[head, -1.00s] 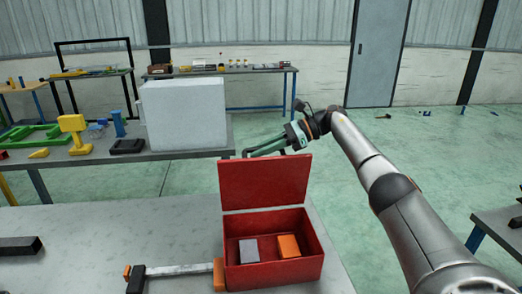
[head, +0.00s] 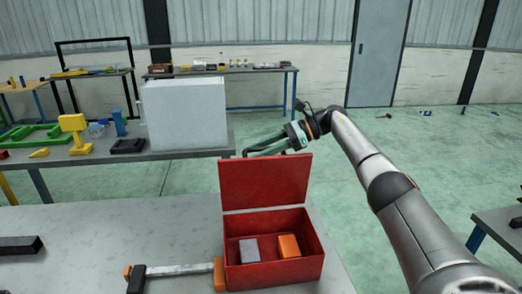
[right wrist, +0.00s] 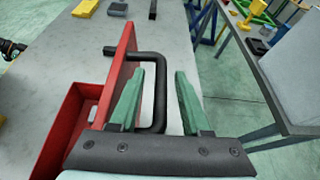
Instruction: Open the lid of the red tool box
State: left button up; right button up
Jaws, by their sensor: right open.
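The red tool box (head: 271,278) stands on the near table with its red lid (head: 264,181) upright at its far edge. A grey block (head: 249,250) and an orange block (head: 289,246) lie inside. My right gripper (head: 247,155) is behind the lid's top edge and open. In the right wrist view the lid (right wrist: 116,65) is seen nearly edge-on, and its black handle (right wrist: 160,95) stands out between the spread fingers (right wrist: 160,85). I see no clear grip on it. A dark piece at that view's left edge may be my left gripper (right wrist: 12,48); its jaws cannot be made out.
A black block (head: 20,245) is at the table's left. Behind, another table (head: 190,153) bears a large pale box (head: 183,112). The near table's middle is clear.

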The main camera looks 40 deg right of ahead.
jog(key=shift+d, duration=0.1)
jog(key=v, duration=0.5)
jog(key=shift+s+d+r+b, duration=0.15)
jog(key=shift+d+r+b, duration=0.15)
jog(key=shift+b, duration=0.1)
jog(key=shift+v, duration=0.8)
jog(key=shift+f, duration=0.1)
